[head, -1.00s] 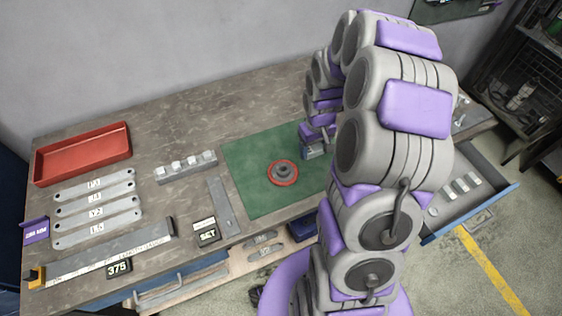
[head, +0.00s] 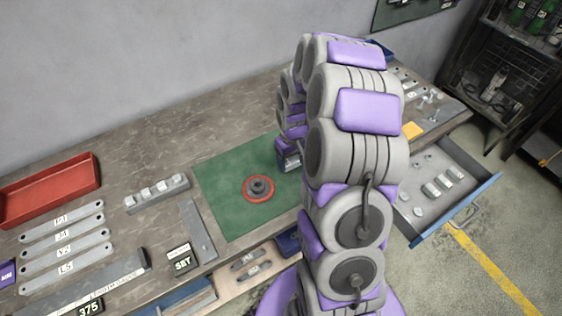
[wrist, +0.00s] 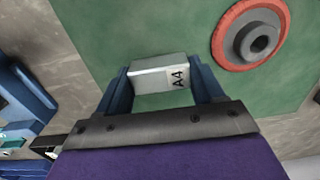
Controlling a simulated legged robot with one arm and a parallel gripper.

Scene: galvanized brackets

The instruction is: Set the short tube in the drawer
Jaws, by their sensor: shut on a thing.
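In the wrist view the tube sits between the two blue fingers, over the green mat. In the head view my gripper (head: 289,163) is near the right part of the mat, partly hidden by my arm; the tube cannot be made out there. The drawer (head: 478,195) is pulled open at the right of the bench, with a blue front. Several small metal pieces lie in it.
A red-ringed round part (head: 258,188) lies on the green mat (head: 222,212), close to my gripper. A row of blocks (head: 158,192), flat bars and a red tray (head: 48,190) are at left.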

